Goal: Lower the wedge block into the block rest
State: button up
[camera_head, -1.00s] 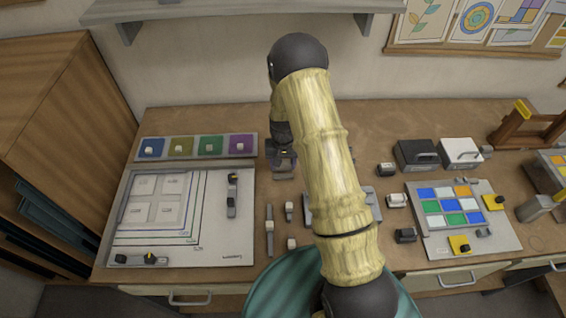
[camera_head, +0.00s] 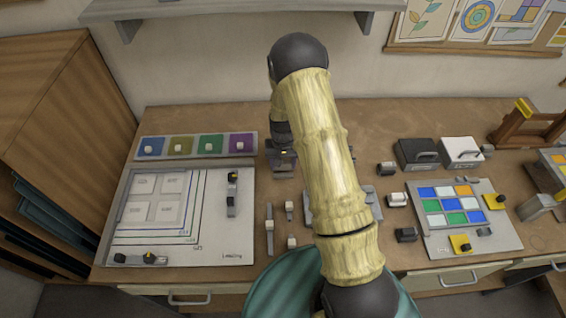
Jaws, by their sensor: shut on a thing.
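My gripper (camera_head: 284,158) is at the back of the bench, low over a small grey stand (camera_head: 272,148) that looks like the block rest. The fingers are small and partly hidden behind my wrist and arm. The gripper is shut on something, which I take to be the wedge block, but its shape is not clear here. I cannot tell whether it touches the rest.
To the right are a black box (camera_head: 416,152), a white box (camera_head: 461,151) and a board with a coloured panel (camera_head: 495,235). Small tools (camera_head: 269,233) lie in front.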

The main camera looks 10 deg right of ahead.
jog(key=shift+f, duration=0.1)
jog(key=shift+f+b, duration=0.65)
jog(key=shift+f, duration=0.15)
jog(key=o, duration=1)
jog(key=shift+r+p, duration=2.2)
jog(key=shift+r, duration=1.35)
jog(key=shift+f, duration=0.1)
